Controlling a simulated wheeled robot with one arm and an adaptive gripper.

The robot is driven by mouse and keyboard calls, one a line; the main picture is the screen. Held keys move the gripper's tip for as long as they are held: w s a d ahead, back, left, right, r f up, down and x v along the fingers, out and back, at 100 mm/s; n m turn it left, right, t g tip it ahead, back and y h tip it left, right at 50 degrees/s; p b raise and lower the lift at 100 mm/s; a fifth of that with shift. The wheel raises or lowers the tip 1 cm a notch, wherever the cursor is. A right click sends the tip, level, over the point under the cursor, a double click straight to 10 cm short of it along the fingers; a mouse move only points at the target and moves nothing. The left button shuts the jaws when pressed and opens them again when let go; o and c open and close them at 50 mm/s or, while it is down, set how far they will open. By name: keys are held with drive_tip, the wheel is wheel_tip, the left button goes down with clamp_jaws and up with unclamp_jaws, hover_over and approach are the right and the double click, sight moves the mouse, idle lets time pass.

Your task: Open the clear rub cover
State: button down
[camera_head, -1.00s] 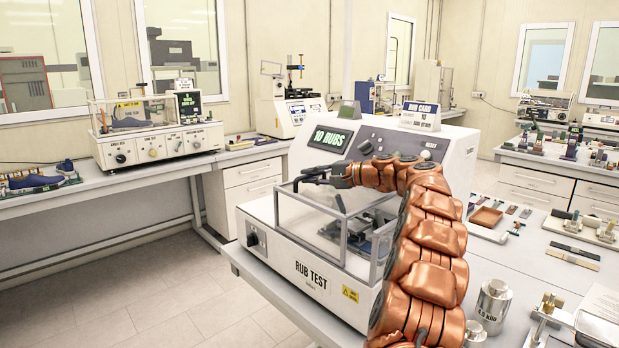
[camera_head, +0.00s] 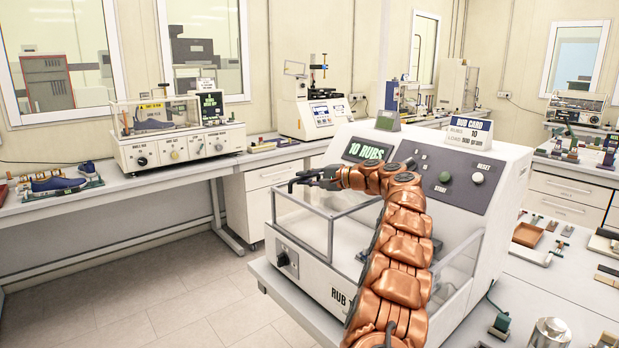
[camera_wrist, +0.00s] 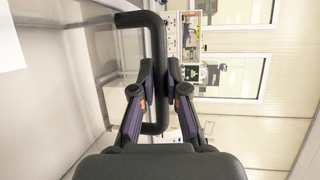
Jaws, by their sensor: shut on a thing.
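The rub test machine (camera_head: 460,178) stands on the table, its screen reading "10 RUBS". Its clear rub cover (camera_head: 302,222), with grey edges, is at the machine's left front. My gripper (camera_head: 312,178) is at the top left of the cover. In the wrist view, my gripper (camera_wrist: 161,75) is shut on the black cover handle (camera_wrist: 160,118), with a finger on each side of its long bar. My copper arm hides much of the cover and the machine's middle. I cannot tell how far the cover is raised.
A sign reading "RUB CARD" (camera_head: 469,133) stands on the machine. A metal weight (camera_head: 549,334) and a brown tray (camera_head: 527,235) lie to the right. Another tester (camera_head: 180,135) stands on the left bench. Open floor (camera_head: 170,295) lies at the lower left.

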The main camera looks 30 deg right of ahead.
drive_tip(key=shift+w, duration=0.15)
drive_tip(key=c, duration=1.4)
unclamp_jaws()
drive_tip(key=shift+c, duration=0.2)
wheel_tip(320, 180, up, 2)
hover_over(340, 195)
drive_tip(key=shift+s, duration=0.2)
